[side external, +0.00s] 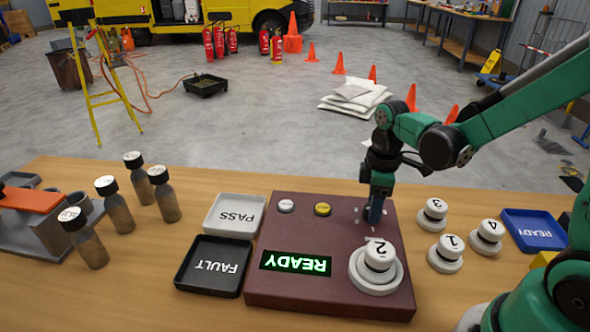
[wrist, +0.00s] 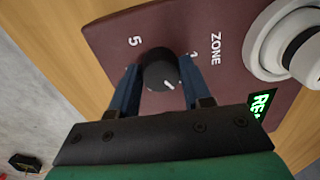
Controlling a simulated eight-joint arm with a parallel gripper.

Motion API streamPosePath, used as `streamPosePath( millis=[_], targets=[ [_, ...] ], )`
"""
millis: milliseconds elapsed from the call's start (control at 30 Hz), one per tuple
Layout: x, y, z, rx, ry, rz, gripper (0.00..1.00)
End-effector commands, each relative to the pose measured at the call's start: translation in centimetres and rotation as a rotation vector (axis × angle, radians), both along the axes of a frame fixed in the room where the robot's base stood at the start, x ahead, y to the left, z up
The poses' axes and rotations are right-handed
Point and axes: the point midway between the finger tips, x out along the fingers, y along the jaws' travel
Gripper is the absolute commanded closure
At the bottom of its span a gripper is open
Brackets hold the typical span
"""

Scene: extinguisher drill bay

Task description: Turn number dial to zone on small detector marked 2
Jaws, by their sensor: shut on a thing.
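The maroon panel (side external: 320,225) lies on the wooden table. Its black number dial (wrist: 160,72) shows in the wrist view, with a white pointer line towards the lower right. A 5 (wrist: 134,41), a partly covered number that looks like 1 (wrist: 193,54), and the word ZONE (wrist: 215,48) are printed around it. My gripper (side external: 374,215) is shut on the dial, one blue finger on each side; in the side view it hides the dial. The small detector marked 2 (side external: 380,252) sits on a large white base (side external: 376,278) on the panel.
A green READY display (side external: 296,263) and two buttons are on the panel. PASS (side external: 235,214) and FAULT (side external: 213,266) trays stand left. Loose detectors 3 (side external: 433,214), 1 (side external: 446,252) and 4 (side external: 487,236) and a blue tray (side external: 534,230) stand right. Several bottles are far left.

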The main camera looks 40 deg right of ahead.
Motion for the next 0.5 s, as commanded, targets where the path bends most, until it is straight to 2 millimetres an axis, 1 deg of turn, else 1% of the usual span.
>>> streamPosePath(
  millis=[167, 200, 267, 300, 500],
  targets=[
    [0.04, 0.02, 0.00, 0.001, -0.002, -0.001, 1.00],
    [0.04, 0.02, 0.00, 0.001, -0.002, -0.001, 0.48],
    [0.04, 0.02, 0.00, 0.000, -0.001, -0.001, 0.31],
    [0.03, 0.01, 0.00, 0.000, -0.001, -0.001, 0.25],
    [0.02, 0.01, 0.00, 0.001, -0.001, -0.001, 0.25]
  ],
)
